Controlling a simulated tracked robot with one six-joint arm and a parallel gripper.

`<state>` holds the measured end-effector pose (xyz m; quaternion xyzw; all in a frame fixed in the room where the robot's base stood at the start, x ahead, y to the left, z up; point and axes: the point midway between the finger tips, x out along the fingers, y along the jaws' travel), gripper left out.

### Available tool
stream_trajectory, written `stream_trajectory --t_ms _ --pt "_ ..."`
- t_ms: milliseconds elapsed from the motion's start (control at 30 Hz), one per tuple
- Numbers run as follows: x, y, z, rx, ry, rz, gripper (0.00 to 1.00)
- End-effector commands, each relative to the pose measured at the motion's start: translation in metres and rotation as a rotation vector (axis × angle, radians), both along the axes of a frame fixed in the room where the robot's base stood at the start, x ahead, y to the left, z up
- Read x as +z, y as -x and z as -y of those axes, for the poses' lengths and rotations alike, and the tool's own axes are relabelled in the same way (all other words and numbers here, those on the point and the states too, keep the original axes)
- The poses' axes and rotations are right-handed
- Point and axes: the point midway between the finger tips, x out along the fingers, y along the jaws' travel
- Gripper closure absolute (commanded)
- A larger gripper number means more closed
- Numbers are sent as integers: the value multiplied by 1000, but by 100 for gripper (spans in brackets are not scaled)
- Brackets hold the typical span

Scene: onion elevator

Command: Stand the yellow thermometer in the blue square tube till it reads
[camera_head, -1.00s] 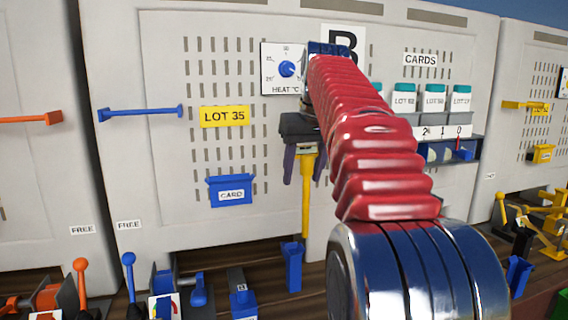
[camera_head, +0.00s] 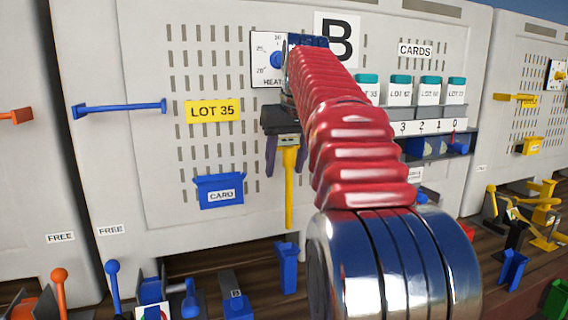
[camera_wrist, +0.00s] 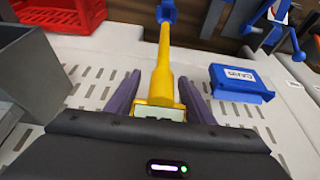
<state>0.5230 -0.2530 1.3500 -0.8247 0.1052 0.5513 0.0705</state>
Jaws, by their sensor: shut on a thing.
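The yellow thermometer (camera_head: 289,195) hangs upright, stem down, below my gripper (camera_head: 286,164). My gripper is shut on its head, with the purple fingers on either side. The blue square tube (camera_head: 287,270) stands below on the dark floor. The stem's lower end is roughly in line with the tube's mouth, with a small gap in the head view. In the wrist view the thermometer (camera_wrist: 161,75) runs from between the fingers (camera_wrist: 159,82) towards the blue tube (camera_wrist: 166,12), which its tip seems to overlap. The pale window on its head is too small to read.
A blue card box (camera_head: 220,191) is on the panel left of my gripper, and a blue bar (camera_head: 120,108) is farther left. Blue levers (camera_head: 112,285) stand left of the tube. A red crate (camera_wrist: 62,14) shows in the wrist view. My red arm hides part of the panel.

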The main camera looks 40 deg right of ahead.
Motion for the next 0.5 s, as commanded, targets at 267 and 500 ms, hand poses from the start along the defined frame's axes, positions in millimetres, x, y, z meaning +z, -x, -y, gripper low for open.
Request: stream_trajectory --t_ms 267,500 --pt "0 0 0 0 0 0 76" --pt "-6 0 0 0 0 0 76"
